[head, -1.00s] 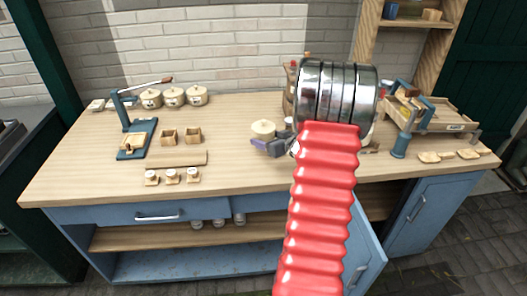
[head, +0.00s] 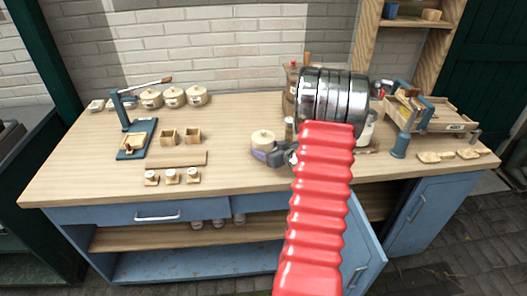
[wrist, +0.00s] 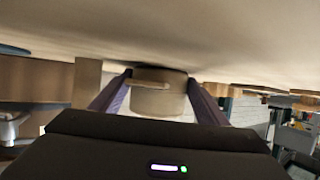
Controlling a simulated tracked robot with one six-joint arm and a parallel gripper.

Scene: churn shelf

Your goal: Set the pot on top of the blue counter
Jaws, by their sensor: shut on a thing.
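A small cream pot (head: 263,139) with a lid is at the middle of the blue counter (head: 235,177), which has a pale wooden top and blue fronts. My gripper (head: 268,154) comes at it from the right front. In the wrist view the pot (wrist: 158,94) sits between the two purple fingers of my gripper (wrist: 160,92), which is shut on it. That view is upside down, with the counter top (wrist: 160,30) along its upper part. The pot looks upright and at or just above the wood; I cannot tell if it touches.
Several similar cream pots (head: 174,97) stand at the back left, near a blue press (head: 135,135). Small wooden boxes (head: 180,136), a board and little jars (head: 172,175) lie left of the held pot. A wooden tray (head: 440,113) stands right. A cupboard door (head: 365,250) hangs open below.

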